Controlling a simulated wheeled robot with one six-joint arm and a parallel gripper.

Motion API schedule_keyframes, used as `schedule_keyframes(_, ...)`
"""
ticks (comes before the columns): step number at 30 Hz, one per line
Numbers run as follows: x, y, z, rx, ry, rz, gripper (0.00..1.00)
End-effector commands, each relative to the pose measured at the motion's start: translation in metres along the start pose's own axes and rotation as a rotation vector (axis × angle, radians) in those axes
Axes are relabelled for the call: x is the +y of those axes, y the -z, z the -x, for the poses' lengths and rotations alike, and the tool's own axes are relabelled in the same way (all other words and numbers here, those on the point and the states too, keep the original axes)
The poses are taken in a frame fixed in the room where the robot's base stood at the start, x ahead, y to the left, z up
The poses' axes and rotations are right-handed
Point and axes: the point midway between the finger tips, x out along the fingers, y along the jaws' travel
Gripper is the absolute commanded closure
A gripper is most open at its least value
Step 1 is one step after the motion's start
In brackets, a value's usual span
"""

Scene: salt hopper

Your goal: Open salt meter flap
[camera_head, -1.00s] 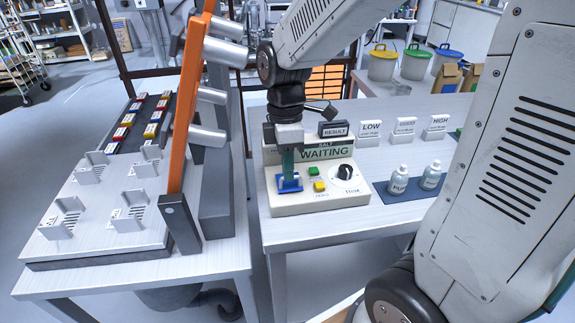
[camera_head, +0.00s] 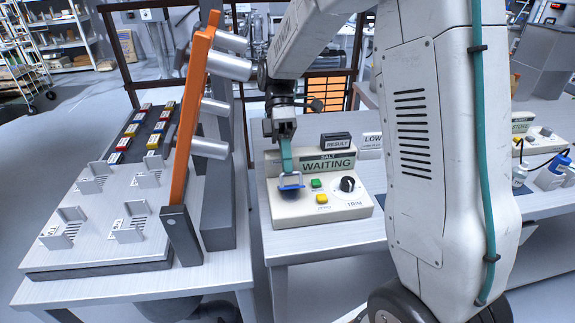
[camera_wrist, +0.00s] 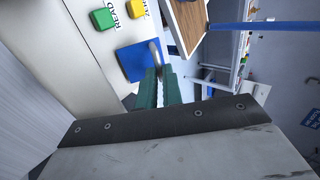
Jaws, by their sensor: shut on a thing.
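The salt meter (camera_head: 330,205) is a beige box on the bench. My gripper (camera_head: 287,169) points down from above with teal fingers. It is shut on the flap, whose exact grip point is hard to see. In the wrist view a blue square (camera_wrist: 137,64) lies on the meter beside the fingertips (camera_wrist: 160,72).
An orange upright post (camera_head: 190,125) with grey cylinders stands close to the left of the meter. A white plate with metal brackets (camera_head: 128,230) is on the left bench. A RESULT sign (camera_head: 336,140) and a LOW sign (camera_head: 371,141) stand behind the meter. Bottles (camera_head: 551,174) are at right.

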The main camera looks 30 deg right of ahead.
Motion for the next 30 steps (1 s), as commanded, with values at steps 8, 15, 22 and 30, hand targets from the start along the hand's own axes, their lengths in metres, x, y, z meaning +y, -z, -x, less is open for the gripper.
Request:
schedule_keyframes(8, 0.0073, -0.0003, 0.0060, 0.000, 0.128, 0.000, 1.00)
schedule_keyframes(15, 0.0091, -0.0001, 0.0080, 0.000, 0.167, 0.000, 1.00)
schedule_keyframes(22, 0.0091, -0.0001, 0.0081, -0.001, 0.170, 0.000, 1.00)
schedule_keyframes(30, 0.0090, 0.0000, 0.0080, -0.001, 0.169, 0.000, 0.70)
